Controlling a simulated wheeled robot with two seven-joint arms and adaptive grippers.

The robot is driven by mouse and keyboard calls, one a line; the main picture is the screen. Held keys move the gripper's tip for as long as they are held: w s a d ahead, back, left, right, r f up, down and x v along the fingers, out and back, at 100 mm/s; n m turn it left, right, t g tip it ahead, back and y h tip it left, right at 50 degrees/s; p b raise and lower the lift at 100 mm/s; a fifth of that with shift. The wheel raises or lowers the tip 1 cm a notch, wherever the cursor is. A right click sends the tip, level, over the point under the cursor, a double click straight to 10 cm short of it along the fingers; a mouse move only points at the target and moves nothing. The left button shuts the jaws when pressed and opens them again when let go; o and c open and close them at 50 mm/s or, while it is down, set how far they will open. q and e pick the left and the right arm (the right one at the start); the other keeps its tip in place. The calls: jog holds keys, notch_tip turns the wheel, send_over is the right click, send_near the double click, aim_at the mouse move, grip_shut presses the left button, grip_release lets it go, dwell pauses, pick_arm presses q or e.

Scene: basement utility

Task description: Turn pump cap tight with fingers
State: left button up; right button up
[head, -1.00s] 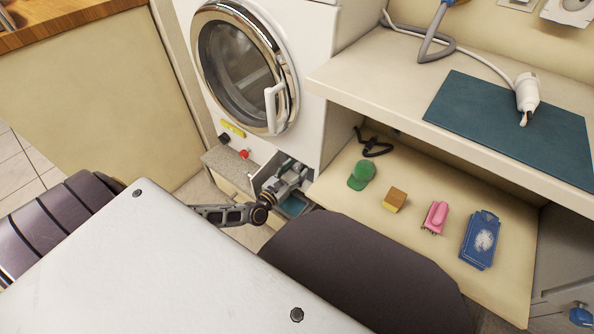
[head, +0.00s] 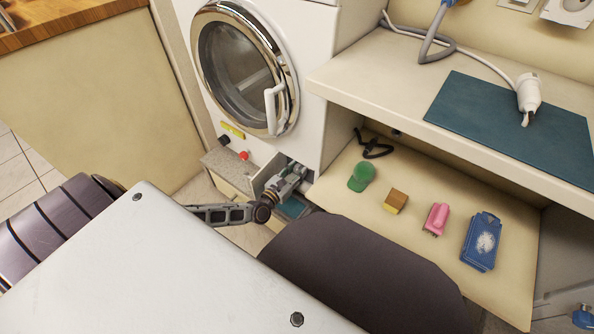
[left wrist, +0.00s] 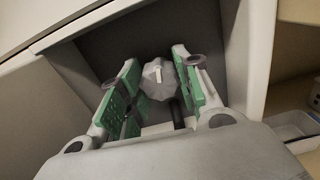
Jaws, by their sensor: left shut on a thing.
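The pump cap (left wrist: 158,73) is a pale grey faceted knob with a white bar mark, inside a recess at the base of the washing machine. My left gripper (left wrist: 157,88) has its green-padded fingers on both sides of the cap and is shut on it. In the head view my left gripper (head: 294,171) reaches into the small open hatch below the door; its own body hides the cap there. My right gripper is not in view.
The washing machine (head: 308,65) stands behind the hatch. A blue-green tray (head: 293,207) sits below my gripper. On the low shelf to the right lie a green cap-like item (head: 362,176), a sponge (head: 396,200), a pink brush (head: 437,219) and a blue item (head: 482,241).

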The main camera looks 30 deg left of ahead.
pick_arm(q)
jog(key=shift+m, duration=0.3)
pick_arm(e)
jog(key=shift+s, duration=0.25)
